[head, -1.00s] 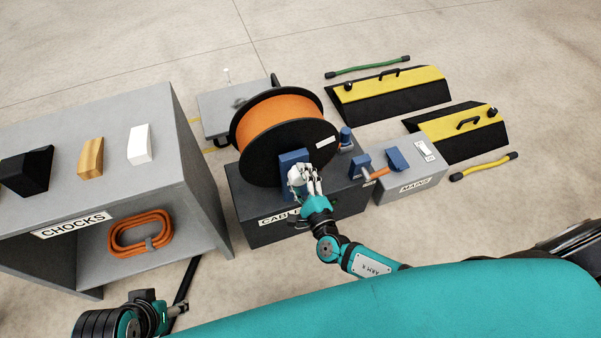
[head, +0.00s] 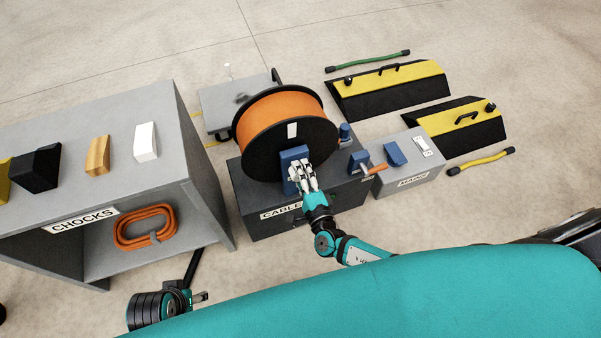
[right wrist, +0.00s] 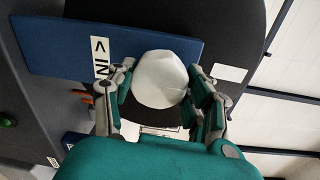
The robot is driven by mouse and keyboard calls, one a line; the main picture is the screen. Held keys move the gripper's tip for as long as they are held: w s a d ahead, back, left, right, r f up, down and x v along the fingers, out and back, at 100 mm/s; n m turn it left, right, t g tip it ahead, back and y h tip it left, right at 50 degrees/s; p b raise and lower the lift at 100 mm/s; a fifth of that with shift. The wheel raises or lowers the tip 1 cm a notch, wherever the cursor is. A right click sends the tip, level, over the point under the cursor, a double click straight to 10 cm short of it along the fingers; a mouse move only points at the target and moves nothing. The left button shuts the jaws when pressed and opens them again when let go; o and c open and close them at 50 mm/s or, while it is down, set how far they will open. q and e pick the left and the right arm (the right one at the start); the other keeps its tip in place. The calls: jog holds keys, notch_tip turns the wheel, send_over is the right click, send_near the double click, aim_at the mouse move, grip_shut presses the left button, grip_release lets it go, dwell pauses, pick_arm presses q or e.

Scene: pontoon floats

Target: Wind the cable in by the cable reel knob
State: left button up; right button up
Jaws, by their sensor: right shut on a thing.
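The cable reel (head: 262,152) has black flanges and orange cable wound on it, and stands on the dark box labelled CABLE (head: 250,222). A white label (head: 292,130) sits on its front flange above the hub. The white round cable reel knob (right wrist: 160,80) shows in the right wrist view, in front of a blue plate (right wrist: 60,45) marked IN with an arrow. My right gripper (head: 304,178) is shut on the knob, its fingers on both sides; they hide the knob in the head view. My left gripper (head: 203,297) is low at the left, away from the reel, its jaws too small to judge.
A grey CHOCKS shelf (head: 190,190) with chocks on top and a coiled orange cable (head: 145,228) stands left. A MAINS box (head: 425,165) and an orange-handled lever (head: 372,168) are right of the reel. Black-yellow ramps (head: 385,90) lie behind on open floor.

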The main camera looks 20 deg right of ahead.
jog(key=shift+f, duration=0.1)
jog(key=o, duration=1.2)
jog(key=shift+s, duration=0.2)
jog(key=s, duration=1.1)
jog(key=shift+s+d+r, duration=0.3)
jog(key=shift+r, duration=0.1)
